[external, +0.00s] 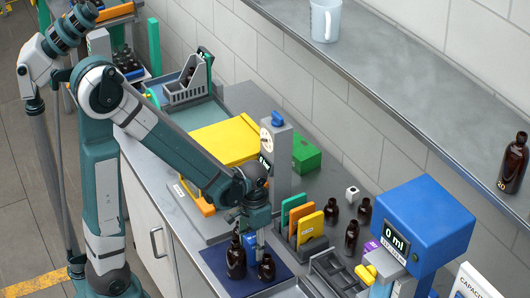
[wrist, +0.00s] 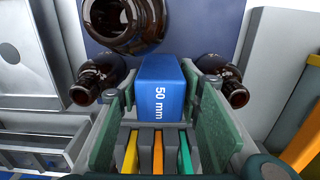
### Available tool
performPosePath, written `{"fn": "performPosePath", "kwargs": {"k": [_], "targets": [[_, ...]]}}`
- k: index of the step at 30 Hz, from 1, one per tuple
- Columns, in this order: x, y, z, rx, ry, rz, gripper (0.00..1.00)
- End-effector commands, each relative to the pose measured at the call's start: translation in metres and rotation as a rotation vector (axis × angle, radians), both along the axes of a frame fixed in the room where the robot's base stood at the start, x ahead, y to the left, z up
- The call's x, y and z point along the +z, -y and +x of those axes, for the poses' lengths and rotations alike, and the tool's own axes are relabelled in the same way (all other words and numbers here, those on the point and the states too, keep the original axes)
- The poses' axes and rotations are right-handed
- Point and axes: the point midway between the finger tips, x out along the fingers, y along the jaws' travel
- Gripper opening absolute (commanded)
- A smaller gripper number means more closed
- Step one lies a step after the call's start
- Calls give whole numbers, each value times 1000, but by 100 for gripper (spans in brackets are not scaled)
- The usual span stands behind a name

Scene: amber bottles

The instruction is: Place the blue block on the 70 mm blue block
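I cannot make out a block marked 70 mm in either view.
Amber bottles (external: 236,260) (external: 267,268) stand close to my gripper, with more (external: 351,237) to the right. A rack of coloured plates (external: 308,224), a blue dispenser reading "0 ml" (external: 425,225) and a grey post (external: 276,160) stand nearby.

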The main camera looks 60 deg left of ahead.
Motion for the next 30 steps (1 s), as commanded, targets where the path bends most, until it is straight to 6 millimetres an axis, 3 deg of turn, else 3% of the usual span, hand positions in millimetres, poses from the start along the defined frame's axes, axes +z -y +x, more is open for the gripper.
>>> {"fn": "performPosePath", "kwargs": {"k": [21,30], "targets": [[83,0,0,0,0,0,36],[98,0,0,0,0,0,36]]}}
